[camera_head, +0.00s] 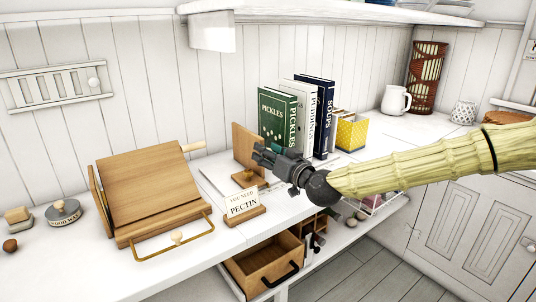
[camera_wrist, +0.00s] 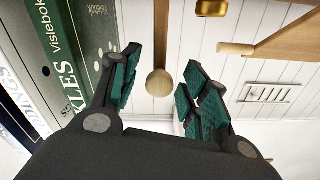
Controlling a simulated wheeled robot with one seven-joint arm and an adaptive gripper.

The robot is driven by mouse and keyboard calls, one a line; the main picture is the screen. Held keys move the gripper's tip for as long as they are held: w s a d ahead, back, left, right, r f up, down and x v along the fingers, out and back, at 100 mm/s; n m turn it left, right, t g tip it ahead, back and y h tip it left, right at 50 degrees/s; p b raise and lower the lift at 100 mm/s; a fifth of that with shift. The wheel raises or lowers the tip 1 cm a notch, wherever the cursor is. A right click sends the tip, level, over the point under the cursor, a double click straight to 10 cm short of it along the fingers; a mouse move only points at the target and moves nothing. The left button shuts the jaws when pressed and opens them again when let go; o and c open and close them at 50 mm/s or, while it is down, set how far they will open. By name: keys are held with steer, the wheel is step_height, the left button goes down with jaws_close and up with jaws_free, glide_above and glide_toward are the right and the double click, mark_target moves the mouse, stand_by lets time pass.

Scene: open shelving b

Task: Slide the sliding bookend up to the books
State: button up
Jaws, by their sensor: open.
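The sliding bookend (camera_head: 245,143) is an upright wooden board on a white runner, left of the books and apart from them. Three books stand upright: a green PICKLES book (camera_head: 277,115), a white one (camera_head: 300,98) and a navy SOUPS book (camera_head: 325,105). My gripper (camera_head: 261,156) is open in front of the bookend and hides part of it. In the wrist view, a round wooden knob (camera_wrist: 159,82) shows between the open fingers (camera_wrist: 160,92), below the bookend's edge (camera_wrist: 161,32). I cannot tell if it touches a finger. The green book (camera_wrist: 85,45) is at the left.
A PECTIN card (camera_head: 242,203) on a wooden stand sits close in front. A wooden cookbook stand (camera_head: 150,185) with a brass rail is at the left. A yellow box (camera_head: 352,132) stands right of the books. An open drawer (camera_head: 262,268) juts out below the counter.

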jaws_close()
steer(key=shift+w+d, duration=0.6)
steer(key=shift+d, duration=0.25)
steer(key=shift+w+d, duration=0.6)
steer(key=shift+d, duration=0.25)
jaws_free()
steer(key=shift+a, duration=0.15)
steer(key=v, duration=1.2)
